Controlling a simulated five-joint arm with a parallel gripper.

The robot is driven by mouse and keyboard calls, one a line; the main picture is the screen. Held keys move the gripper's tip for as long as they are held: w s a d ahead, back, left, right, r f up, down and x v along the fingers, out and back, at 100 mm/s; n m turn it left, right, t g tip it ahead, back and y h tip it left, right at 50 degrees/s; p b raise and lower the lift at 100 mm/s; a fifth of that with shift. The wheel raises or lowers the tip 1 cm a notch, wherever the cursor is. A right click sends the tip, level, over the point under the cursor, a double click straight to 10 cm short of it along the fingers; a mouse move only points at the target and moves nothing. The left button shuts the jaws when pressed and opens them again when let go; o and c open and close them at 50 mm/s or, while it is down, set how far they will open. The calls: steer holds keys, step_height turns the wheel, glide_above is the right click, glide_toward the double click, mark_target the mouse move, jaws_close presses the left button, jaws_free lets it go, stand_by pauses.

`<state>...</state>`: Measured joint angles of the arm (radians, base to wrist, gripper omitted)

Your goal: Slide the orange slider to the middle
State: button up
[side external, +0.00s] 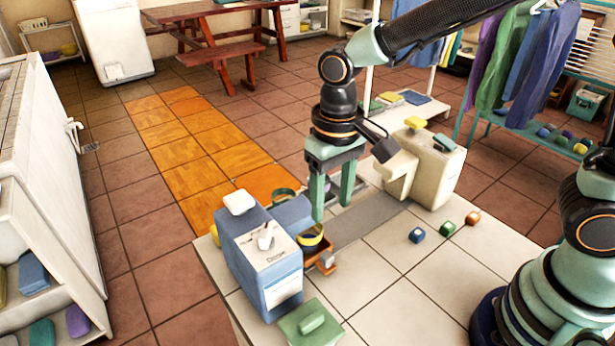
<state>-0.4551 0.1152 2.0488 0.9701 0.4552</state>
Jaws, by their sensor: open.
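A small orange piece (328,267), which looks like the orange slider, sits low beside the right face of the blue box (262,262). A greyish part covers some of it, and any track under it is hard to make out. My gripper (333,204) points straight down, open, with its two green fingers apart and nothing seen between them. It is above and behind the orange piece in the picture, near the left end of a grey strip (370,218) on the tiled counter. I cannot tell how high the fingertips are above the counter.
A yellow-and-black round item (312,239) sits by the blue box. A cream container (432,172) stands behind right. A green box (311,324) is at the front edge. The counter's front middle is clear.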

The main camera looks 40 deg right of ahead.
mark_target(327, 255)
step_height(327, 255, down, 12)
steer(key=shift+a+f, duration=0.1)
steer(key=shift+f, duration=0.05)
stand_by(0.4)
jaws_close()
stand_by(1.4)
